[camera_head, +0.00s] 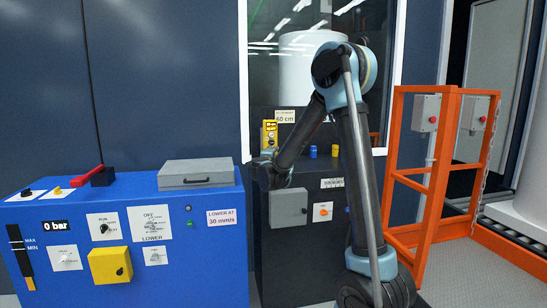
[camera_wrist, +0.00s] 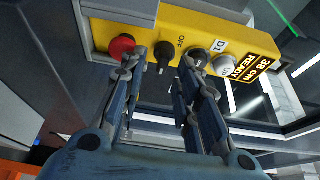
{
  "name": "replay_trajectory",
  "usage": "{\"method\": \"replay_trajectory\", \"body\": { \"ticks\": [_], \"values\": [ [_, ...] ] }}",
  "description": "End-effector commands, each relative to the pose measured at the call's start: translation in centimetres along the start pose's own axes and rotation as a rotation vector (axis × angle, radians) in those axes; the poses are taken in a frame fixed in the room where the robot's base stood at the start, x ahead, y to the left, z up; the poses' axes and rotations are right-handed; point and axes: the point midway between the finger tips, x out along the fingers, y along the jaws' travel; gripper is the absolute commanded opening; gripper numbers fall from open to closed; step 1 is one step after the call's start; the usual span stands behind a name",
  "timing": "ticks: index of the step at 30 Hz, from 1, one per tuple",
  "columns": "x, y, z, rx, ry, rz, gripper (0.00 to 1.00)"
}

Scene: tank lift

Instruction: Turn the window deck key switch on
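The yellow control box (camera_wrist: 190,25) fills the top of the wrist view, and also shows above the dark console in the head view (camera_head: 269,134). It bears a red button (camera_wrist: 122,45), a black key switch (camera_wrist: 165,55) marked OFF, a pale round knob (camera_wrist: 222,65) near the D1 label and a lit display (camera_wrist: 252,68) reading 38 cm READY. My gripper (camera_wrist: 161,68) is open, its two fingers apart on either side of the key switch. I cannot tell whether either finger touches it. In the head view my gripper (camera_head: 265,160) is small, just below the box.
The dark console (camera_head: 325,235) stands under the window, with blue and yellow knobs on top. A blue console (camera_head: 120,240) with a grey case (camera_head: 196,173) is at left. An orange railing (camera_head: 430,215) with red-button boxes stands at right.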

Motion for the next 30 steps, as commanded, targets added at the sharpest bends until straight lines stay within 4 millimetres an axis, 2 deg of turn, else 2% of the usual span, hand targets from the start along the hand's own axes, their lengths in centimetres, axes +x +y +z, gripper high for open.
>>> {"method": "replay_trajectory", "body": {
  "ticks": [9, 13, 26, 30],
  "values": [
    [-4.4, 0.1, 0.0, 0.000, -0.001, 0.001, 0.30],
    [-5.8, 0.1, 0.0, 0.000, -0.001, 0.001, 0.30],
    [-6.3, 0.0, -0.1, -0.001, -0.001, -0.001, 0.30],
    [-6.4, -1.5, -0.5, -0.033, -0.040, -0.029, 0.30]
  ]
}}
